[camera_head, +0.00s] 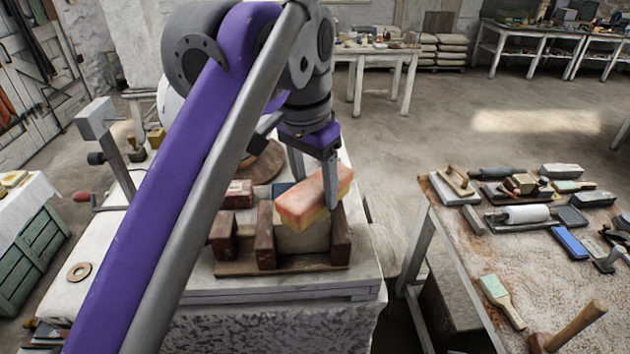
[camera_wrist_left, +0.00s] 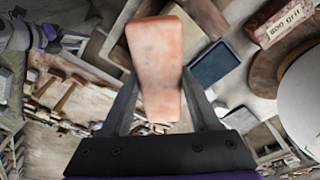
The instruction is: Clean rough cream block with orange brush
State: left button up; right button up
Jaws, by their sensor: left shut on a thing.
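The orange brush (camera_head: 312,198) is a block with a salmon-orange top and a yellowish underside. My left gripper (camera_head: 316,178) is shut on it, one finger on each side. In the left wrist view the brush (camera_wrist_left: 158,60) lies between the fingers, its orange face towards the camera. The rough cream block (camera_head: 302,238) stands between dark wooden posts on a wooden base. The brush is right above it and hides its top; I cannot tell whether they touch. My right gripper is not in view.
A reddish-brown grit block (camera_head: 238,194) and a dark blue block (camera_wrist_left: 212,62) lie close behind the holder. A round wooden board (camera_head: 262,160) is further back. The right table (camera_head: 480,250) carries rollers, brushes and a mallet (camera_head: 575,325). A floor gap separates the tables.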

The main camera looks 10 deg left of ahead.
pick_arm(q)
jog(key=shift+s+a, duration=0.3)
jog(key=shift+s, duration=0.2)
jog(key=shift+s+a, duration=0.25)
jog(key=shift+s, duration=0.25)
jog(key=shift+w+d+r, duration=0.1)
jog(key=shift+w+d, duration=0.25)
jog(key=shift+w, duration=0.35)
jog(key=shift+w+d+p, duration=0.15)
jog(key=shift+w+d, duration=0.25)
jog(key=shift+w, duration=0.3)
jog(key=shift+w+d+p, duration=0.15)
jog(key=shift+w+d, duration=0.2)
jog(key=shift+w, duration=0.3)
jog(key=shift+s+a, duration=0.35)
jog(key=shift+s, duration=0.35)
jog(key=shift+s+a, duration=0.4)
jog(key=shift+s, duration=0.3)
jog(key=shift+s+a, duration=0.35)
jog(key=shift+s, duration=0.35)
jog(key=shift+w, duration=0.2)
